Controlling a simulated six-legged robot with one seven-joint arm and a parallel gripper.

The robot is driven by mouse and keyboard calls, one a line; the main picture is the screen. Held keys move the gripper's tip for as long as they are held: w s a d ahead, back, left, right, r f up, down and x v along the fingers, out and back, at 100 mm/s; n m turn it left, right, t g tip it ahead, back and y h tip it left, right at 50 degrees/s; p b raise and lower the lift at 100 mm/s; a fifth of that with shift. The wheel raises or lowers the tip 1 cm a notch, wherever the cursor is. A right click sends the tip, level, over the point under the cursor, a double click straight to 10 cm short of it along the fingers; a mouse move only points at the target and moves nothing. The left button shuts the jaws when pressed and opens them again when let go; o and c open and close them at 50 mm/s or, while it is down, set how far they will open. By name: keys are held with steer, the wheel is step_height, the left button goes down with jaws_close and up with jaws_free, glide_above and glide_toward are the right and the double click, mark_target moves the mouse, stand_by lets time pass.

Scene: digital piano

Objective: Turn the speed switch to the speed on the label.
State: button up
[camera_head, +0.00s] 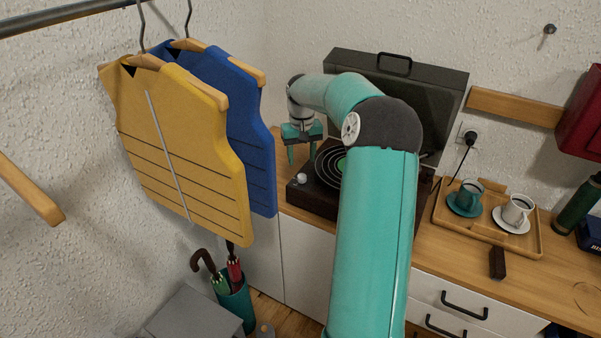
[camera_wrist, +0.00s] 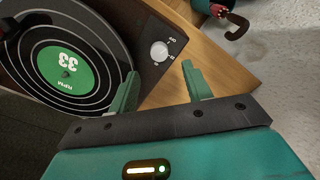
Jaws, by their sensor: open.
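The record player (camera_head: 318,203) sits on the wooden counter, with a black record on it. In the wrist view the record's green label (camera_wrist: 68,66) reads 33, upside down. The speed switch (camera_wrist: 159,51) is a round white knob on the dark panel at the player's corner; it also shows in the head view (camera_head: 302,178). Small white marks stand beside it, too small to read surely, and its pointing direction is unclear. My gripper (camera_wrist: 160,84) is open and empty, its teal fingers apart and near the knob, not touching it. It also shows in the head view (camera_head: 302,160).
The dark open lid (camera_head: 440,98) stands behind the player. Yellow (camera_head: 180,135) and blue (camera_head: 262,150) vests hang left of my gripper. An umbrella stand (camera_head: 236,305) is on the floor below. A tray (camera_head: 445,222) with two cups lies right on the counter.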

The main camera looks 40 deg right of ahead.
mark_target(302, 176)
step_height(302, 176, down, 6)
steer(key=shift+s+f, duration=0.15)
steer(key=shift+f, duration=0.3)
steer(key=shift+c, duration=0.2)
steer(key=c, duration=0.9)
